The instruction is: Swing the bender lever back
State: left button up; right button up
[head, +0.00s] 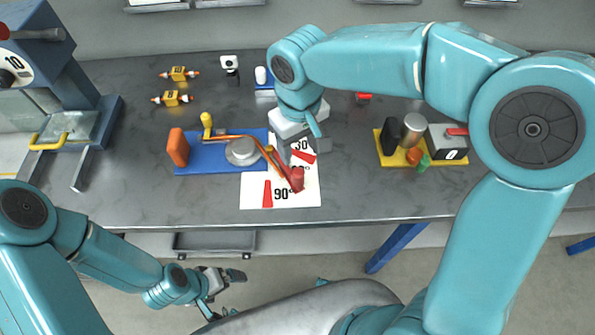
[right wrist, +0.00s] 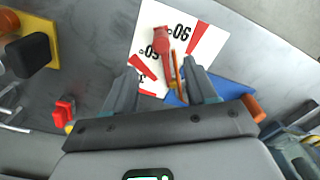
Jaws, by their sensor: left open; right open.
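The bender has a blue base (head: 205,158) with a grey round die (head: 241,152), an orange block (head: 178,147) and a yellow peg (head: 207,122). Its lever, with a red handle (head: 297,178), points right and toward the table's front, over the white angle card (head: 305,198). The handle also shows in the right wrist view (right wrist: 160,50), just beyond the fingertips. My right gripper (head: 305,146) is open above the card, behind the handle, and holds nothing. It hides part of the card. My left gripper (head: 236,280) is open and empty, below the table's front edge.
A yellow tray (head: 445,162) with a black and a metal cylinder and a meter stands to the right. A blue machine (head: 60,70) stands at the left. Two yellow parts (head: 172,98) lie behind the bender. The front left of the table is clear.

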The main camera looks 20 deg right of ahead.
aim_at(298, 171)
notch_tip(298, 171, down, 11)
jog(key=shift+w+a+f, duration=0.15)
jog(key=shift+f, duration=0.4)
grip_shut()
